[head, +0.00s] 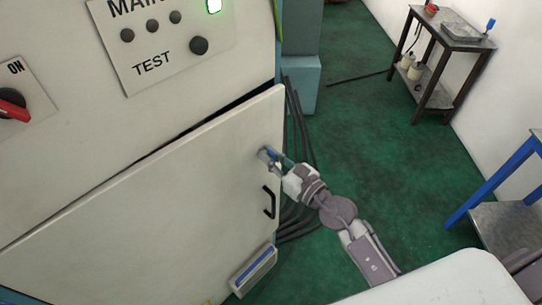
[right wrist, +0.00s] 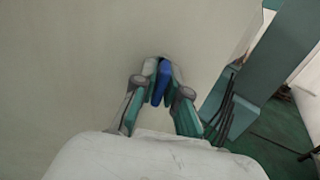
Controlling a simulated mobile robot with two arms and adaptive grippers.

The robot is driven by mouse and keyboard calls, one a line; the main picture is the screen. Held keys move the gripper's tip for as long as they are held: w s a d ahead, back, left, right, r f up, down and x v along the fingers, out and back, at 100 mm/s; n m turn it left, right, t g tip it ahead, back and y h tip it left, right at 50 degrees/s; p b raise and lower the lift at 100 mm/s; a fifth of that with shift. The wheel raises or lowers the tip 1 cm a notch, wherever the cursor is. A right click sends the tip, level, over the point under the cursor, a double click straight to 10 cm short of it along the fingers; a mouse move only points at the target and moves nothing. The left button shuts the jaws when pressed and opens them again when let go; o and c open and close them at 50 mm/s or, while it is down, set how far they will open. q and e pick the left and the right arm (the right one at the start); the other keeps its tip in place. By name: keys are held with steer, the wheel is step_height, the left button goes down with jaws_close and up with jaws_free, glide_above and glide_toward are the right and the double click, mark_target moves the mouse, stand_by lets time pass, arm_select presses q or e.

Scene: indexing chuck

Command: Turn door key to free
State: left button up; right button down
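The door key (head: 270,154) is a small blue key near the upper right corner of the pale cabinet door (head: 170,200). It also shows in the right wrist view (right wrist: 161,82), where it looks slightly tilted. My right gripper (head: 273,158) is at the key, with one fingertip on each side of it. In the right wrist view the fingers (right wrist: 162,80) close in on the blue key and seem to touch it. The lock behind the key is mostly hidden. My left gripper is not in view.
A black door handle (head: 269,202) sits just below the key. Dark cables (head: 297,130) run down beside the door's right edge. A metal table (head: 450,35) stands at the far right. Green floor (head: 370,130) lies between.

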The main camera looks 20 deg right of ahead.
stand_by(0.3)
steer(key=m+p, duration=0.2)
steer(key=m, duration=0.1)
steer(key=shift+r+m+p, duration=0.2)
steer(key=shift+m+p, duration=0.1)
steer(key=shift+p, duration=0.05)
steer(key=m+p, duration=0.2)
steer(key=m, duration=0.2)
steer(key=m+p, duration=0.2)
steer(key=m, duration=0.3)
steer(key=shift+m, duration=0.4)
steer(key=m+p, duration=0.1)
steer(key=m, duration=0.3)
steer(key=shift+f+p, duration=0.1)
steer(key=shift+p, duration=0.3)
steer(key=c, duration=1.3)
jaws_free()
steer(key=shift+o, duration=0.2)
